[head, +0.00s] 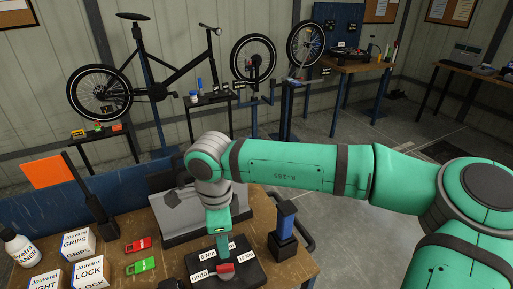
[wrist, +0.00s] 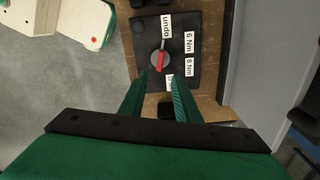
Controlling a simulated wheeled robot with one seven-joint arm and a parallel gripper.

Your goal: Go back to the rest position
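My gripper (head: 222,246) points down over a black dial board (head: 250,266) on the wooden bench. In the wrist view my gripper (wrist: 160,76) shows two green fingers spread apart, with nothing held between them. The board (wrist: 190,72) carries a round grey dial with a red pointer (wrist: 159,59), just beyond the fingertips in that view. The red part also shows in the head view (head: 226,268), below the gripper. Labels read "undo", "6 Nm" and "8 Nm"; another is partly hidden by a finger in the wrist view. Any contact with the dial cannot be told.
A blue-topped black stand (head: 284,222) is close right of my gripper. A grey block-like fixture (head: 185,212) is behind it. Red (head: 138,244) and green (head: 141,266) gadgets, white boxes (head: 78,243) and an orange flag (head: 48,172) are at left. A bicycle (head: 150,80) stands behind.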

